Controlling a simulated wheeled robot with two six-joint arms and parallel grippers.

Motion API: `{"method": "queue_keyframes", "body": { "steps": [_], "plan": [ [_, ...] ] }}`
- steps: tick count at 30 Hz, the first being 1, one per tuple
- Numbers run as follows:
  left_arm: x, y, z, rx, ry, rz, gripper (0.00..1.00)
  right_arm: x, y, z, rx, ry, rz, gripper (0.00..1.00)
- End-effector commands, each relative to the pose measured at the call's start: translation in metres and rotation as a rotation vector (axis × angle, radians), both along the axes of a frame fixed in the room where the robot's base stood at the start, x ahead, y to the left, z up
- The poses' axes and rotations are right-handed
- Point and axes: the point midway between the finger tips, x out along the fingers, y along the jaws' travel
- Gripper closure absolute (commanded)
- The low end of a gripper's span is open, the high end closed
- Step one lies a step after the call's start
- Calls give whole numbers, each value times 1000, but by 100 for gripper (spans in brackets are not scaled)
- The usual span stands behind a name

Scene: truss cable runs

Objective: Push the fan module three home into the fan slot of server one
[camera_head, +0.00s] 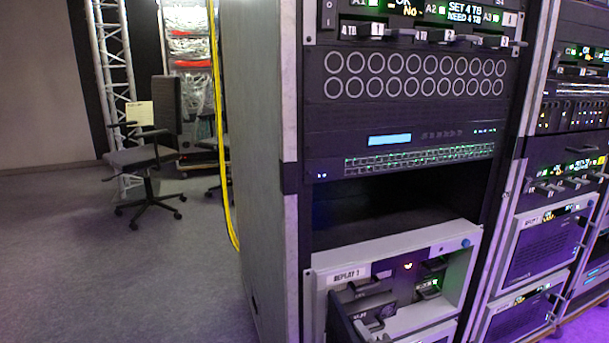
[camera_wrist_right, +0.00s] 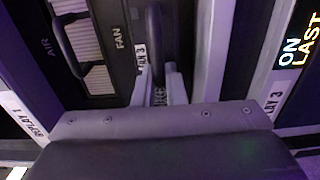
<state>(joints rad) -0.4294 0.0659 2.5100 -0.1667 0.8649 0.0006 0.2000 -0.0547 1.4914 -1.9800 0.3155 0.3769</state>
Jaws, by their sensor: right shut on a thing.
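Server one is the light grey unit labelled REPLAY 1 (camera_head: 413,257), low in the rack in the head view; its front is open onto dark bays. In the right wrist view its front carries the word FAN beside a narrow bay. Fan module three (camera_wrist_right: 153,32), a dark module with a handle and a FAN 3 label, is at that bay. My right gripper (camera_wrist_right: 158,88) is shut on the module, one pale finger on each side. How deep the module sits cannot be told. My left gripper is not in view.
A ribbed AIR filter panel with a dark handle (camera_wrist_right: 70,42) stands left of the module. Above server one is an empty dark rack gap (camera_head: 390,208), then a switch (camera_head: 420,156). A second rack stands right; open floor and a chair (camera_head: 150,155) lie left.

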Motion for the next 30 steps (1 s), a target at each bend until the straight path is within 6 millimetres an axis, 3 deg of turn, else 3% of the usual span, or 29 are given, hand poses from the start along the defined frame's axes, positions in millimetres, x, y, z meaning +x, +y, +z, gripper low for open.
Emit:
{"method": "queue_keyframes", "body": {
  "steps": [30],
  "plan": [
    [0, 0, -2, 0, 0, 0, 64, 23, 8, 1, 2, -2, 1, 100]
  ]
}}
